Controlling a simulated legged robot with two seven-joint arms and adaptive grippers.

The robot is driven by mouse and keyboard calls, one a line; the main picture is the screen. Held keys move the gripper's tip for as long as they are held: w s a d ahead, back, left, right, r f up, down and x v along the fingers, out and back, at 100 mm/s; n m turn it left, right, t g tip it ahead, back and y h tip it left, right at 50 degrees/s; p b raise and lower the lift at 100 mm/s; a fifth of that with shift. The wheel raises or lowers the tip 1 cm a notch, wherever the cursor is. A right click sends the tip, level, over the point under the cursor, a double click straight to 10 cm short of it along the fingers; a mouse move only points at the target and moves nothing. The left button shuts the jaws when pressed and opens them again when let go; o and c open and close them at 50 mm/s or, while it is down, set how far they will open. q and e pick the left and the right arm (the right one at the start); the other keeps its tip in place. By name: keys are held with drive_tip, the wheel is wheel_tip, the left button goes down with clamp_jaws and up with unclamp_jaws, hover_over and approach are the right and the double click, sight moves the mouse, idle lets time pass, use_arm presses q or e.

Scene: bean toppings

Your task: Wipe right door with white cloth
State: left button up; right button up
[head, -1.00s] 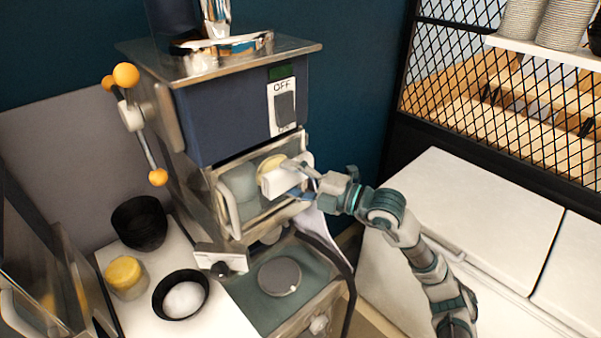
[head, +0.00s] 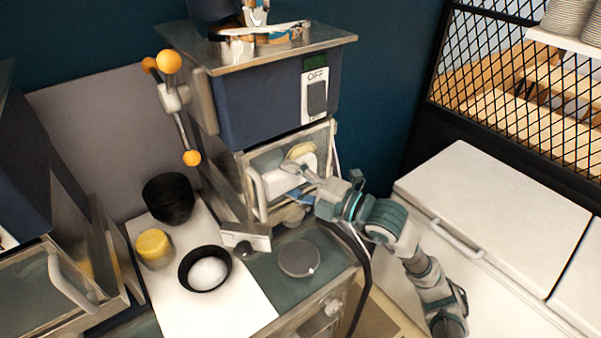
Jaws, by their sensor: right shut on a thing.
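The right door (head: 262,160) is the glass-fronted door with a pale handle on the blue machine at the centre. It appears closed. My right gripper (head: 304,186) is at the door's front, over its right and lower part. It is shut on a white item, seemingly the white cloth (head: 284,182), which lies against or very near the glass. Firm contact cannot be told. The fingers and cloth hide part of the door. My left gripper is not in view.
A second glass door with a handle (head: 72,284) is at lower left. A white board (head: 235,315) holds stacked black bowls (head: 168,198), a yellow-topped jar (head: 154,248) and a black bowl of white contents (head: 205,268). A yellow-knobbed lever (head: 180,110) sticks out left. A white chest (head: 500,210) stands right.

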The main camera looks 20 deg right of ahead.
drive_tip(key=shift+a+r, duration=0.15)
drive_tip(key=shift+a, duration=0.05)
drive_tip(key=shift+r+p, duration=0.85)
drive_tip(key=shift+r, duration=0.05)
drive_tip(key=shift+w+d+f+b, duration=0.1)
drive_tip(key=shift+w+d+b, duration=0.2)
drive_tip(key=shift+d, duration=0.6)
drive_tip(key=shift+w+d+r+b, duration=0.1)
drive_tip(key=shift+w+d, duration=0.25)
drive_tip(key=shift+d, duration=0.55)
drive_tip(key=shift+w+d+f+b, duration=0.1)
drive_tip(key=shift+w+d+b, duration=0.2)
drive_tip(key=shift+d, duration=0.6)
drive_tip(key=shift+w+d, duration=0.3)
drive_tip(key=shift+d, duration=0.5)
drive_tip(key=shift+w+d, duration=0.35)
drive_tip(key=shift+d, duration=0.45)
drive_tip(key=shift+w+d, duration=0.3)
drive_tip(key=shift+d, duration=0.5)
drive_tip(key=b, duration=0.2)
approach(311, 163)
drive_tip(key=shift+w, duration=1.65)
